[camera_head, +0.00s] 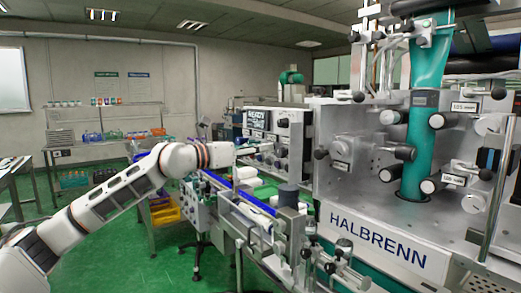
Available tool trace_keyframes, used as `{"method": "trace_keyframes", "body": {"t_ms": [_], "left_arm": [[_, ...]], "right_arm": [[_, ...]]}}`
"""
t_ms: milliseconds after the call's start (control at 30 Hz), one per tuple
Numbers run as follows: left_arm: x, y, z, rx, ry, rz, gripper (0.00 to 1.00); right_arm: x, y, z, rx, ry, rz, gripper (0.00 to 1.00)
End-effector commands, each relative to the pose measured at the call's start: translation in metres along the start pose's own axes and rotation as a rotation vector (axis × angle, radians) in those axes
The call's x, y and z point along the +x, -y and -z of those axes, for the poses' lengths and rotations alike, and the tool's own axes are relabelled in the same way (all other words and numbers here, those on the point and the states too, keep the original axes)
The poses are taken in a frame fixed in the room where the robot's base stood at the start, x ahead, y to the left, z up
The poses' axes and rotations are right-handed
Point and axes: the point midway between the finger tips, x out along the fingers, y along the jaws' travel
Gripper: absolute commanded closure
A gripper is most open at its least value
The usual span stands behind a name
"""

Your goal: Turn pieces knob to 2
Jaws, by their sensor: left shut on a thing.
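A grey control box (295,128) with a dark display (257,119) and several dark knobs stands in the middle of the view, left of the large machine. My left arm reaches in from the left, and my left gripper (262,146) is at the front panel of this box, below the display. It is shut on a small knob there, which the fingers mostly hide. The panel labels and the knob's setting are too small to read. My right gripper is not in view.
A large grey machine marked HALBRENN (378,243) with rollers and a teal sleeve (426,70) fills the right side. A conveyor with blue rails (252,200) runs below my gripper. Shelving with bins (105,140) stands at the back left. Green floor (115,235) is open at lower left.

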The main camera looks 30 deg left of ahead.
Motion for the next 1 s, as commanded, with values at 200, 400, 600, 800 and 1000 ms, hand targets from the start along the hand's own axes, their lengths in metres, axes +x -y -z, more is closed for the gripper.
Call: {"method": "trace_keyframes", "body": {"t_ms": [200, 400, 600, 800, 1000], "left_arm": [[0.0, -0.001, 0.001, -0.09, 0.002, 0.0, 1.0], [0.0, -0.001, 0.001, -0.244, 0.003, 0.0, 1.0], [0.0, -0.002, 0.001, -0.434, 0.002, 0.0, 1.0], [0.0, -0.002, 0.001, -0.625, 0.002, 0.0, 1.0], [0.0, -0.002, 0.0, -0.815, 0.003, 0.0, 1.0]], "right_arm": [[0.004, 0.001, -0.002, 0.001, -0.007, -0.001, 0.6], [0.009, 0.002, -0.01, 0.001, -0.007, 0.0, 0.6], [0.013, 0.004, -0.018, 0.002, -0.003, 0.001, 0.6], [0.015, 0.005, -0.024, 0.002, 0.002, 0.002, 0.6], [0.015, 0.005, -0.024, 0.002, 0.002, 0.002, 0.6]]}}
